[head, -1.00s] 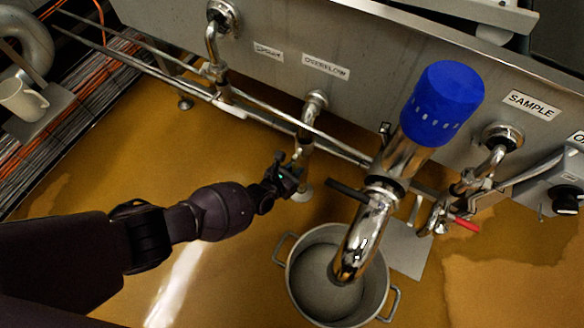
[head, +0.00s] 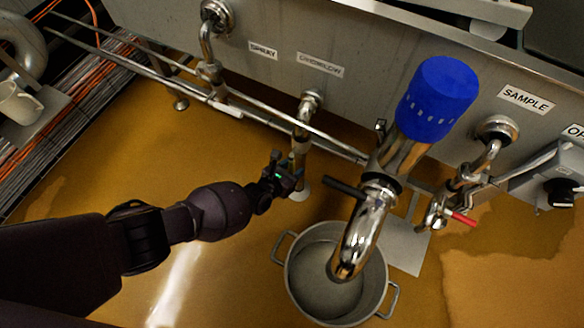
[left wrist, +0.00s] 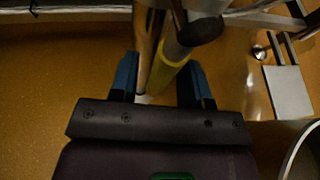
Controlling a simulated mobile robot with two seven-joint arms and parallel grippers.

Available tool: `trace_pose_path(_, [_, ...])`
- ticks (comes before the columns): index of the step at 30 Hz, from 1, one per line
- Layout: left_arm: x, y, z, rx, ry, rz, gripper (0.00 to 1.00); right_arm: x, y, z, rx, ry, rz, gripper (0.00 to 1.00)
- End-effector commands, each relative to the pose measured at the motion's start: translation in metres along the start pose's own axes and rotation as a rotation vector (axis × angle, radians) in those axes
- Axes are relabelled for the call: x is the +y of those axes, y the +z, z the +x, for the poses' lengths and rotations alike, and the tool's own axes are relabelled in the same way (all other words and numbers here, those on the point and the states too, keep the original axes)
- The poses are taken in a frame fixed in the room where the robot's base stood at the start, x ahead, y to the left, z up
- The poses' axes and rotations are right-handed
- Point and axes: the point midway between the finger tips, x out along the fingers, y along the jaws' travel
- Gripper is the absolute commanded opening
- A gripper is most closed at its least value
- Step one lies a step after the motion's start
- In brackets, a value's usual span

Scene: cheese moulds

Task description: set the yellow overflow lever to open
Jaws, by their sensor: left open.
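The OVERFLOW label (head: 320,64) is on the steel tank wall, above a bent overflow pipe (head: 309,104) that runs down to the floor. In the left wrist view a yellow part (left wrist: 167,73), which looks like the lever's sleeve, lies between the fingers beside metal tubing. My left gripper (head: 285,170) is at the lower part of the overflow pipe in the head view. Its two blue fingers (left wrist: 161,82) are open, one on each side of the yellow part, with a visible gap. The lever is hidden behind the gripper in the head view. My right gripper is out of view.
A large pipe with a blue cap (head: 438,100) and black handle (head: 346,188) stands right of the gripper, over a steel pot (head: 296,272). A horizontal rail (head: 270,122) crosses the overflow pipe. A red-handled SAMPLE valve (head: 463,218) is farther right. Floor at left is open.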

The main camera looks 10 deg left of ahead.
Motion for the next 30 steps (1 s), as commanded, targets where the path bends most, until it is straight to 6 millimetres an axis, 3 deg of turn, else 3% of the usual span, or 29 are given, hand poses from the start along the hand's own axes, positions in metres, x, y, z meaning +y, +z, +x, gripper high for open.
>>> trace_pose_path(7, [0.001,0.004,-0.017,-0.002,0.001,0.002,0.43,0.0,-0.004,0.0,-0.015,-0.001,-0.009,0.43])
trace_pose_path(24, [0.001,0.003,-0.095,-0.003,0.001,0.001,0.43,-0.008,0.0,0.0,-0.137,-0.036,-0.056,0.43])
trace_pose_path(30, [0.0,0.002,-0.106,-0.002,0.0,-0.001,0.43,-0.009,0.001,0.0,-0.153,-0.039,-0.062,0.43])
